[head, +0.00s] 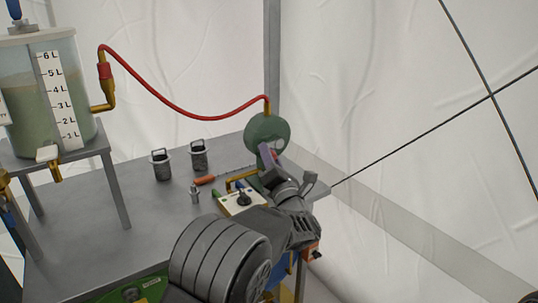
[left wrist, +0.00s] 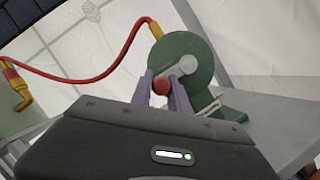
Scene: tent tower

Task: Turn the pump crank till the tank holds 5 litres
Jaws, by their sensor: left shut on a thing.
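The pump (head: 266,131) is a round green housing at the back right corner of the grey table. In the left wrist view the pump (left wrist: 196,52) shows its grey crank arm (left wrist: 181,66) with a red knob (left wrist: 161,86). My left gripper (left wrist: 162,88) is shut on the red knob. In the head view my left gripper (head: 266,158) is in front of the pump and hides most of the crank. The clear tank (head: 88,85) stands at the left with a litre scale (head: 57,95). Its greenish water looks close to the 5 L mark; the exact level is hard to read. My right gripper is out of view.
A red hose (head: 190,114) joins tank and pump. Two dark lidded pots (head: 161,165) (head: 199,154), an orange-handled tool (head: 205,180) and a white board with a black knob (head: 242,199) are on the grey table (head: 100,235). Tent walls stand behind.

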